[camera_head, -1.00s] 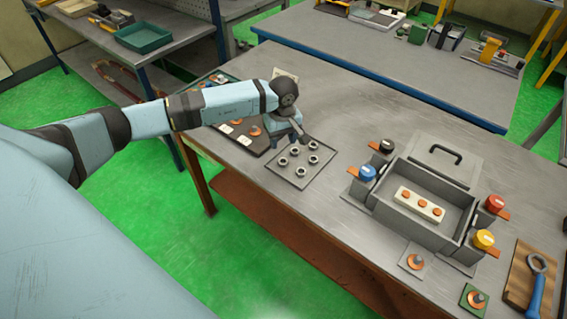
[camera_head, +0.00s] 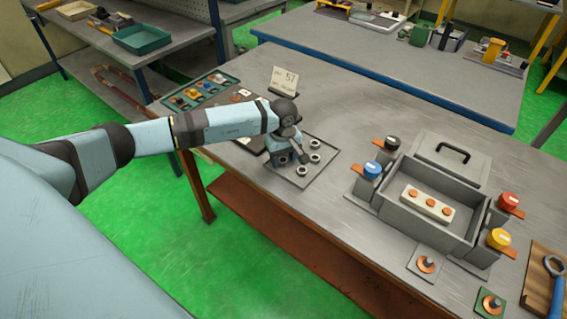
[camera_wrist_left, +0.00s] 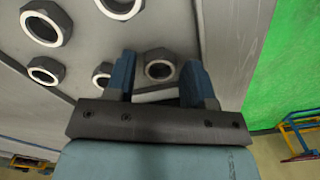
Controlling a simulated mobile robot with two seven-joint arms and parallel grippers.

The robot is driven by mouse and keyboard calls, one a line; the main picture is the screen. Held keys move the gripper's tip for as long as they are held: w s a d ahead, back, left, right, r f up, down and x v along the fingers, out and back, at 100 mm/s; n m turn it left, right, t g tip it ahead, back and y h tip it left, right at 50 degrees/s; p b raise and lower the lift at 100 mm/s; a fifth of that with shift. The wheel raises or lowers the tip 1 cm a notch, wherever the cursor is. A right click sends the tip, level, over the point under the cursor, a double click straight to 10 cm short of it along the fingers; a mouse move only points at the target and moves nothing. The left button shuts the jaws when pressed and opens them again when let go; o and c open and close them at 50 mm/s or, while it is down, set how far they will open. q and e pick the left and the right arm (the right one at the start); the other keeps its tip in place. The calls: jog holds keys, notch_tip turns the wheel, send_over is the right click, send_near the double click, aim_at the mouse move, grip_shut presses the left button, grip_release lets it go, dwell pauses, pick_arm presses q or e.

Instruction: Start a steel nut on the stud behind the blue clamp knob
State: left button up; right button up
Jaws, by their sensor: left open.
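Several steel nuts (camera_head: 315,158) sit on a thin grey tray (camera_head: 299,183); my left gripper (camera_head: 294,160) is over its left part and hides some of them. In the left wrist view my left gripper (camera_wrist_left: 158,76) is open, with one nut (camera_wrist_left: 160,68) showing between its blue fingers; I cannot tell whether they touch it. Another nut (camera_wrist_left: 102,76) lies close beside the left finger. The blue clamp knob (camera_head: 372,169) is at the left side of the grey box, right of the tray. I cannot make out the stud behind it. My right gripper is not in view.
The open grey box (camera_head: 430,230) holds a white block (camera_head: 428,205) with orange-ringed posts. A black knob (camera_head: 392,143), a red knob (camera_head: 508,200) and a yellow knob (camera_head: 499,238) surround it. A number card (camera_head: 284,79) stands behind my gripper.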

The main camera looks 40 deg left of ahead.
pick_arm(q)
jog(key=c, duration=0.7)
jog(key=shift+r+p, duration=0.75)
jog(key=shift+r, duration=0.7)
notch_tip(320, 180, up, 6)
jog(key=p, duration=0.2)
jog(key=shift+p, duration=0.4)
